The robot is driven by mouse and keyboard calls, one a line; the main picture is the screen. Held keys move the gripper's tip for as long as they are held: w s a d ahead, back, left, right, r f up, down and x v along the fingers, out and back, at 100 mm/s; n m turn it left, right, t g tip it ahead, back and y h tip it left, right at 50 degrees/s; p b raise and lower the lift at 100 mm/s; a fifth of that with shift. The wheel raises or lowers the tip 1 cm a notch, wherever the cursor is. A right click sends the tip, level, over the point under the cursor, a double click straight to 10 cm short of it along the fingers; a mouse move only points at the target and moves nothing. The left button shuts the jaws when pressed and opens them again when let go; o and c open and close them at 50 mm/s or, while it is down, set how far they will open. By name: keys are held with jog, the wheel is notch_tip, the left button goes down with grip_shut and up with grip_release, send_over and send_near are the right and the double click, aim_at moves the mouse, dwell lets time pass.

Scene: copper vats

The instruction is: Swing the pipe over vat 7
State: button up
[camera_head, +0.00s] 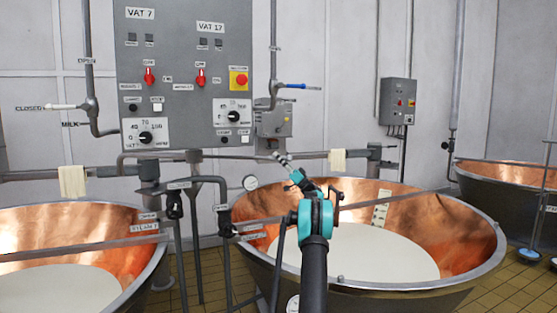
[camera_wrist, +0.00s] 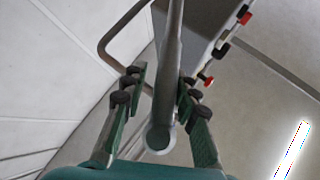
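A grey pipe (camera_wrist: 168,70) runs lengthwise between the fingers of my gripper (camera_wrist: 160,84) in the wrist view, its round end near the palm. The fingers stand apart on either side, with small gaps visible; I see no firm grip. In the head view my gripper (camera_head: 284,163) is beside the grey horizontal pipe (camera_head: 235,154) below the control panel, above the right vat's back rim. The pipe's end there is partly hidden. The left copper vat (camera_head: 100,215) and right copper vat (camera_head: 470,235) hold pale liquid. Neither vat shows a readable number.
The control panel (camera_head: 185,75) carries VAT 7 labels at left and VAT 17 labels at right, with red knobs and dials. A blue-handled valve (camera_head: 290,86) is right of it. Dark bent pipes (camera_head: 222,190) stand between the vats. Another vat (camera_head: 510,180) is far right.

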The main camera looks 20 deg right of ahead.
jog(key=o, duration=0.3)
jog(key=shift+w+d+f, duration=0.1)
jog(key=shift+o, duration=0.2)
jog(key=v, duration=1.2)
